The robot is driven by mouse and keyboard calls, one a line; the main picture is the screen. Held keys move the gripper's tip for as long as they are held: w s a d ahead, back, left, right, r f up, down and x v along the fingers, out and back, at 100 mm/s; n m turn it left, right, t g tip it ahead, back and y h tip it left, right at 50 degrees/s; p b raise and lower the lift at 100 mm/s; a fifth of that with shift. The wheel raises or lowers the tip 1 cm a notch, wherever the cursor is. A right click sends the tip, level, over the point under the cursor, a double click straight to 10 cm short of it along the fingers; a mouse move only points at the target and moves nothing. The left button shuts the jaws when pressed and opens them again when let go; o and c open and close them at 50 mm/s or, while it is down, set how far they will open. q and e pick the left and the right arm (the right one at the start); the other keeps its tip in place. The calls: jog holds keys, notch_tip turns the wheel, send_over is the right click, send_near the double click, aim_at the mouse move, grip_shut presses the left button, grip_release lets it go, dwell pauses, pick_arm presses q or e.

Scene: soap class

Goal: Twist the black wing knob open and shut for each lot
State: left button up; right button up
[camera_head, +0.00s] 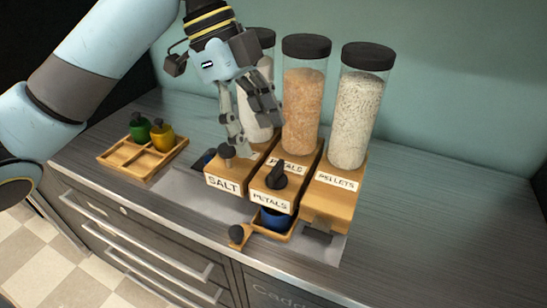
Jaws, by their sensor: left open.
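Three clear cylinders with black lids stand on wooden dispenser blocks labelled SALT (222,185), PETALS (270,202) and PELLETS (334,182). A black wing knob (277,176) shows on the PETALS block. Another dark knob (226,152) shows on the SALT block, close by a gripper fingertip. My left gripper (252,120) is open, pointing down over the SALT block and in front of its cylinder, partly hiding it. Whether a finger touches the SALT knob I cannot tell. A blue cup (273,219) sits under the PETALS block. My right gripper is out of view.
The counter (430,220) at right is clear.

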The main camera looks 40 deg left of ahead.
aim_at(273, 168)
pick_arm(q)
jog(key=x, duration=0.3)
jog(key=shift+w+d+f, duration=0.1)
jog(key=shift+d+f, duration=0.1)
jog(key=shift+f, duration=0.1)
jog(key=shift+x, duration=1.15)
jog(key=shift+d+f, duration=0.1)
jog(key=shift+f, duration=0.3)
jog(key=shift+c, duration=1.4)
jog(key=c, duration=0.9)
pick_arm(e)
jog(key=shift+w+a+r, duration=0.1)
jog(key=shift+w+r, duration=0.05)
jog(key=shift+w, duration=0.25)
